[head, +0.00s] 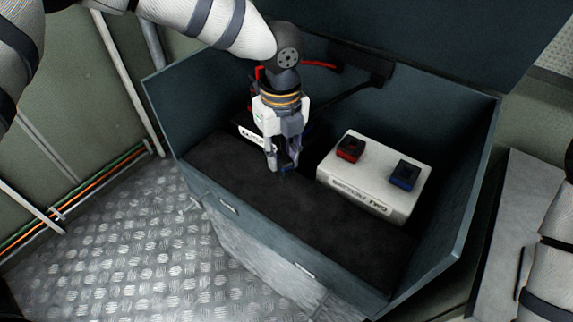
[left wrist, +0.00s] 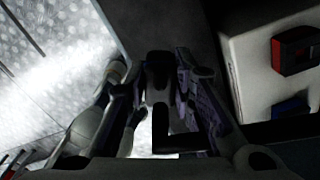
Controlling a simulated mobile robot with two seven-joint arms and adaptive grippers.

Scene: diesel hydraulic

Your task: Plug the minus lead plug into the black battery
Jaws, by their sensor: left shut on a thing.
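My left gripper (head: 282,160) points down inside the open blue-grey box and is shut on a dark bluish plug, the minus lead plug (head: 287,168). In the left wrist view the dark plug (left wrist: 158,72) sits between the two fingers of my left gripper (left wrist: 158,85). The black battery (head: 247,122), with a pale label, stands behind and left of the gripper, which hides most of it, including its sockets. The plug is apart from it, over the dark floor in front. My right gripper is out of view.
A white battery (head: 340,188) with a red terminal (head: 350,148) and a blue terminal (head: 404,175) stands right of the gripper. A red lead (head: 320,64) and a black lead (head: 350,95) run from the back wall. The box's dark floor (head: 330,225) is clear in front.

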